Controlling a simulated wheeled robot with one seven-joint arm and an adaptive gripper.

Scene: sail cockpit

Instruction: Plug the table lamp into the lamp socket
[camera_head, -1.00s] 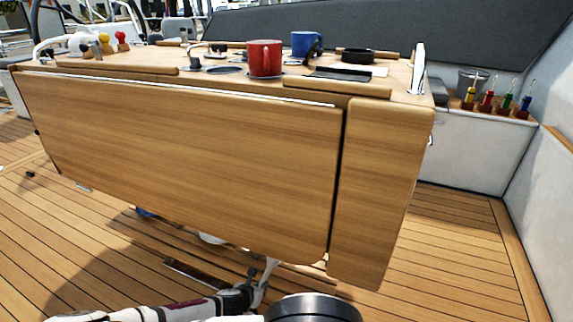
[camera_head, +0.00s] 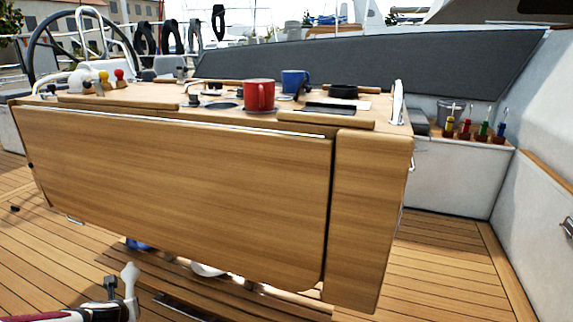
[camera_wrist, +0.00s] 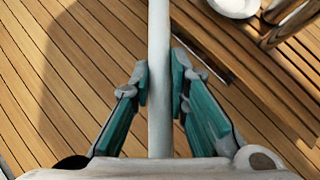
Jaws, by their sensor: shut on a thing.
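My gripper (camera_wrist: 160,85) is shut on a slim white rod (camera_wrist: 159,30), which I take to be the table lamp. The rod runs straight up out of the top of the wrist view between the teal finger pads. In the head view the upper end of the white rod (camera_head: 130,278) shows at the bottom left, in front of and below the table (camera_head: 180,190). Most of the gripper is cut off there. I cannot make out the lamp socket for sure among the small items on the tabletop.
The tabletop carries a red mug (camera_head: 259,95), a blue mug (camera_head: 295,81), a black dish (camera_head: 343,91) and a dark flat item (camera_head: 330,108). A grey bucket (camera_head: 450,111) and several coloured-handled tools stand on the right bench. Plank floor is open at the left and right.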

